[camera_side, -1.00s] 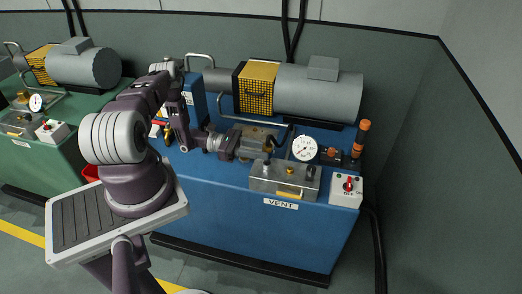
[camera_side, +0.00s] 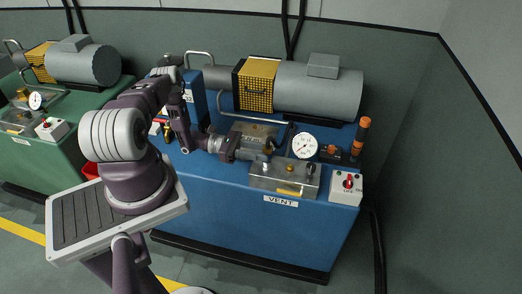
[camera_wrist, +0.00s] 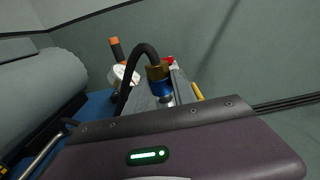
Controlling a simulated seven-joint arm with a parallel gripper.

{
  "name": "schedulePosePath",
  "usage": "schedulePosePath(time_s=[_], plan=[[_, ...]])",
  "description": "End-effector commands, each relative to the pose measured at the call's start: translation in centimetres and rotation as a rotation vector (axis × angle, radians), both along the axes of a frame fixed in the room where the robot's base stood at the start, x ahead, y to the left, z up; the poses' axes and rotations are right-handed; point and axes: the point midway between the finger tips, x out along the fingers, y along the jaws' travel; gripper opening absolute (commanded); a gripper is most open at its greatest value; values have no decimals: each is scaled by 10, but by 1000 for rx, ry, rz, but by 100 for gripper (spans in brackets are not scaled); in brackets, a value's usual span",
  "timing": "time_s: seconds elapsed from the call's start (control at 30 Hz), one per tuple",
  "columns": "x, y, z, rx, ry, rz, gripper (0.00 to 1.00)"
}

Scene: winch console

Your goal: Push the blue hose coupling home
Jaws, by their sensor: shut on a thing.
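The blue hose coupling (camera_wrist: 160,87) has a gold collar and a black hose (camera_wrist: 138,62) arching from its top. In the wrist view it stands roughly upright just beyond my gripper's body, above a silver fitting (camera_wrist: 167,100). I cannot tell how far it sits on the fitting. My gripper (camera_side: 262,153) is shut on the coupling at the left end of the metal block (camera_side: 285,181) on the blue console. The fingertips are hidden in the wrist view, and the coupling is hardly visible in the side view.
A white dial gauge (camera_side: 304,145) and orange-topped handles (camera_side: 362,127) stand behind the block. A white switch box (camera_side: 346,188) with a red knob is to its right. A large grey motor (camera_side: 318,93) fills the console's back. Free floor lies right of the console.

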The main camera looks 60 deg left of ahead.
Motion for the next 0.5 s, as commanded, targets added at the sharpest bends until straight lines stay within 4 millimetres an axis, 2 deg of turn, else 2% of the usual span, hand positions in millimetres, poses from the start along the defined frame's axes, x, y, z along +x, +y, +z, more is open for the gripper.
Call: schedulePosePath(time_s=[0.5], plan=[[0, 0, -13, -1, 0, 0, 0]])
